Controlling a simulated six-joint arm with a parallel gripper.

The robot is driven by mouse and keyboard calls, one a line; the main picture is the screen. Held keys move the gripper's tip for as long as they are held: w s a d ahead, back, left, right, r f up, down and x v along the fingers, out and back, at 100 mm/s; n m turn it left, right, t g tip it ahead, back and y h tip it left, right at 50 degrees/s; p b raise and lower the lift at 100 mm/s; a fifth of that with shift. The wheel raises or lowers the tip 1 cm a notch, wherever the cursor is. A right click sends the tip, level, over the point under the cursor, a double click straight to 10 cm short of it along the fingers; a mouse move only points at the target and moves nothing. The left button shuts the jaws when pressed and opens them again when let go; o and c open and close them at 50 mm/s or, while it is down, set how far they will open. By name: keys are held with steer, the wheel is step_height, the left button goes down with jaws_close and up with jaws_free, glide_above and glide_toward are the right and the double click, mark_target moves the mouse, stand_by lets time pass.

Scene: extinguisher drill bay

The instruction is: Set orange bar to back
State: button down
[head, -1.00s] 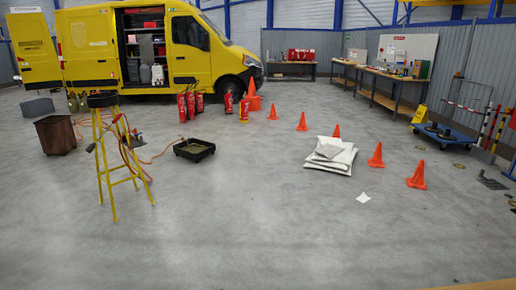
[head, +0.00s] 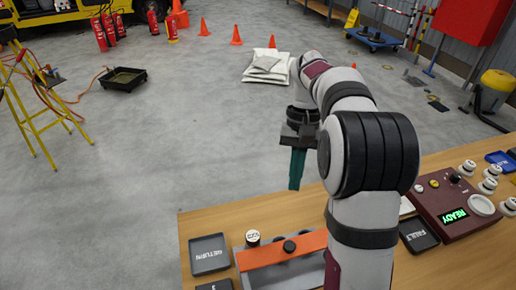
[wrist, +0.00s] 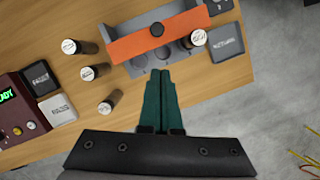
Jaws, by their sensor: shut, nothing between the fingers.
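The orange bar (head: 285,250) has a black knob and lies across a grey rack (head: 245,277) on the wooden table. In the wrist view the orange bar (wrist: 135,46) spans the rack, with round holes in the rack (wrist: 140,62) on the side towards my gripper. A white-capped cylinder (head: 252,237) stands by the bar's left end in the head view. My arm hides the rack's right part in the head view.
A RETURN tray (head: 209,252) lies left of the rack. A FAULT tray (head: 418,235) and a READY console (head: 455,205) are on the right. Several dark cylinders (wrist: 92,71) with white caps stand beside the rack. Open floor lies beyond the table.

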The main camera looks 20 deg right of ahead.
mark_target(295, 249)
steer(key=shift+w+d+f, duration=0.7)
steer(key=shift+w+d, duration=0.15)
steer(key=shift+d, duration=0.1)
steer(key=s+a+f, duration=0.1)
steer(key=s+f, duration=0.1)
steer(key=f, duration=0.1)
steer(key=s+a+f, duration=0.1)
steer(key=s+f, duration=0.1)
steer(key=f, duration=0.1)
steer(key=s+a+f, duration=0.1)
steer(key=s+f, duration=0.1)
steer(key=f, duration=0.2)
steer(key=shift+s+a, duration=0.1)
steer(key=shift+a, duration=0.05)
steer(key=shift+s+f, duration=0.1)
steer(key=shift+s, duration=1.5)
